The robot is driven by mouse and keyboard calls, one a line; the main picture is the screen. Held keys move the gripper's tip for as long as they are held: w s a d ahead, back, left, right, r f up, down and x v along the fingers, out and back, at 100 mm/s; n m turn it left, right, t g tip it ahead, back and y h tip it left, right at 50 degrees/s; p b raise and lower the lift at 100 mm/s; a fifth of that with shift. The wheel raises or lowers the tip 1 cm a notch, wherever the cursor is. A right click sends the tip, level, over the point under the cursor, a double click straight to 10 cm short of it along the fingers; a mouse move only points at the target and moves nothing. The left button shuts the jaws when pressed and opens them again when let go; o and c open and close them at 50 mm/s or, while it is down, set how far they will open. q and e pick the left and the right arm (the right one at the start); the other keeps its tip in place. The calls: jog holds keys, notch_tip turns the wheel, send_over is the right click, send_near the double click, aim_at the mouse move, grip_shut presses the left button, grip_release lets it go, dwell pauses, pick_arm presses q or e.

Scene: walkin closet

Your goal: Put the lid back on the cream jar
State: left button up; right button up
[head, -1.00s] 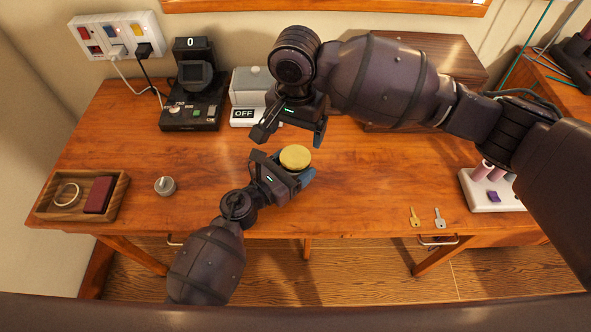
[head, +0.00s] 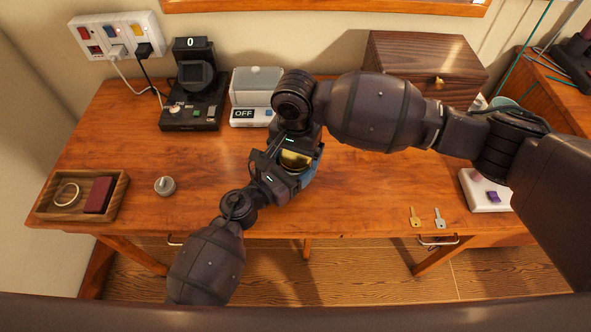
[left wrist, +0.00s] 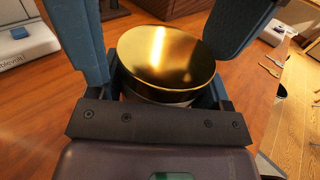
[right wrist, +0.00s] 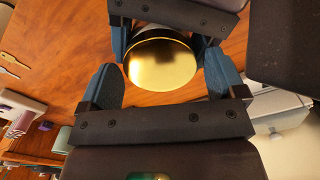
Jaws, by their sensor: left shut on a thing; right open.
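The cream jar (left wrist: 160,97) is a short pale body, mostly hidden, held upright by my left gripper (left wrist: 168,88) just above the front middle of the desk. The round gold lid (left wrist: 166,54) lies on top of it; I cannot tell how tightly it is seated. The lid also shows in the head view (head: 295,158) and the right wrist view (right wrist: 160,62). My left gripper is shut on the jar body. My right gripper (right wrist: 163,85) is open, with its blue fingers on either side of the lid and gaps visible in the wrist views.
A wooden tray (head: 124,200), a small metal knob (head: 165,186), a black device (head: 193,110) and a white box marked OFF (head: 245,117) stand left and behind. Two keys (head: 427,218) lie front right, near a white block (head: 480,200). A wooden chest (head: 425,65) is behind.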

jog(key=shift+f, duration=0.15)
jog(key=c, duration=0.7)
jog(key=o, duration=0.9)
jog(key=shift+r, duration=2.3)
